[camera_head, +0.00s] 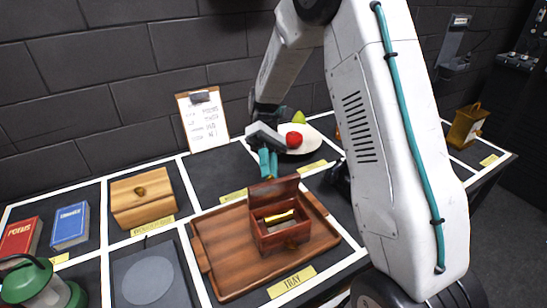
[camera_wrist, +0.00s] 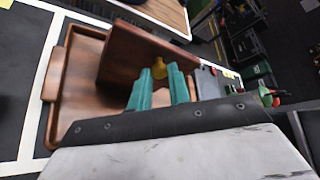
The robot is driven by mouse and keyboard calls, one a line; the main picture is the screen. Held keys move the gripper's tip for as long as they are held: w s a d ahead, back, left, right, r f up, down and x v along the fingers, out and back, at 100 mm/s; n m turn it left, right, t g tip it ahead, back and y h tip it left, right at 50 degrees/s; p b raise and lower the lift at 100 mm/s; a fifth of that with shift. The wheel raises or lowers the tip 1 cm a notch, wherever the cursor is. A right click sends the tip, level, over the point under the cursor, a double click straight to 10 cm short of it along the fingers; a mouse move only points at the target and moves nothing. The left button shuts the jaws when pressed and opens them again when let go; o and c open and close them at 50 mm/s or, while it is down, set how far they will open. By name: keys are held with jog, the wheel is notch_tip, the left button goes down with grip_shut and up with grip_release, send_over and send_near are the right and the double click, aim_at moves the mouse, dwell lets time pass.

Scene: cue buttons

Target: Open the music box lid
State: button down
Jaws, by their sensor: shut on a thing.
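The music box (camera_head: 283,236) is a small reddish-brown wooden box on the wooden tray (camera_head: 222,278). Its lid (camera_head: 274,189) stands raised at the back, so the inside shows with a yellow, gold-like piece (camera_head: 280,216) in it. My gripper (camera_head: 268,166) is behind the raised lid, its teal fingers pointing down. In the wrist view the lid (camera_wrist: 126,58) is a brown panel, and a brass knob (camera_wrist: 159,68) on it sits between the teal fingers of my gripper (camera_wrist: 158,78). The fingers are shut on the knob; their contact is partly hidden.
A light wooden box with a knob (camera_head: 143,203) stands left of the tray. A plate (camera_head: 311,143) with a red and a green fruit lies behind. A clipboard (camera_head: 203,120) leans on the wall. Books (camera_head: 70,225) and a green lantern (camera_head: 45,287) are at left.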

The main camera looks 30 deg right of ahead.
jog(key=shift+w+f+m+g+y, duration=0.2)
jog(key=shift+w+f+g, duration=0.3)
jog(key=shift+g, duration=0.3)
jog(key=shift+w+f+m+g+y, duration=0.2)
jog(key=shift+w+f+g, duration=0.3)
jog(key=shift+g, duration=0.3)
jog(key=shift+r, duration=0.1)
jog(key=c, duration=1.3)
grip_release()
